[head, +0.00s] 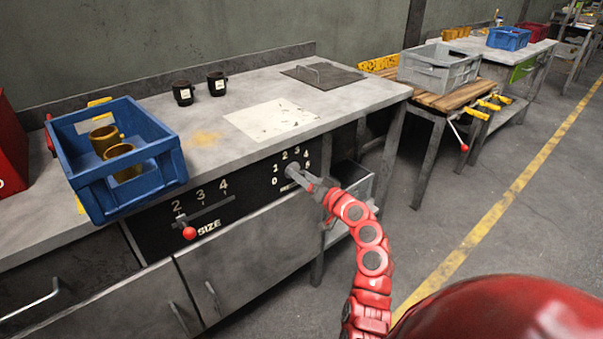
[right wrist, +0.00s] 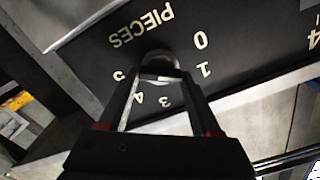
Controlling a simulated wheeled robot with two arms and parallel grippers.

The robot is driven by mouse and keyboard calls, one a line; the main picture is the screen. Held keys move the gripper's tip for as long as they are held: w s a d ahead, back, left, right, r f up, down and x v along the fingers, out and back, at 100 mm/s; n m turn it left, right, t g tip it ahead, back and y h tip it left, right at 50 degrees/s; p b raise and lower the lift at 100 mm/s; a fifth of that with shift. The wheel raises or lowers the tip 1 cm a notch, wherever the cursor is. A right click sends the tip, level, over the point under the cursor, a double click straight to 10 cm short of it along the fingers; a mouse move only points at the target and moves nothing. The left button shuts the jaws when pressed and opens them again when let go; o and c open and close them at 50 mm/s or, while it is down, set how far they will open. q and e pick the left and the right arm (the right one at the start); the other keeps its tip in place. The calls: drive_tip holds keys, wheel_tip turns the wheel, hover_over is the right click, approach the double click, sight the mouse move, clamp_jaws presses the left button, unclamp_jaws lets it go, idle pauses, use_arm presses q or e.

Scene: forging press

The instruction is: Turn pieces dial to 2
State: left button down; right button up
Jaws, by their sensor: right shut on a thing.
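One finger covers the place of the 2 in the wrist view. My left gripper is not in view.
The size slider with a red knob (head: 189,232) is left on the same panel. On the bench (head: 75,239) stand a blue crate (head: 147,168) with brown mugs and two black mugs (head: 182,93). A grey crate (head: 439,70) stands on a wooden table. Floor at right is clear.

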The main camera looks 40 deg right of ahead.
drive_tip(key=shift+d+f+m+p, duration=0.1)
drive_tip(key=shift+m+p, duration=1.75)
drive_tip(key=shift+m, duration=1.85)
drive_tip(key=o, duration=1.4)
drive_tip(key=shift+s, duration=0.15)
drive_tip(key=s, duration=0.5)
drive_tip(key=s+d, duration=0.1)
drive_tip(key=s, duration=1.1)
drive_tip(key=shift+d, duration=0.2)
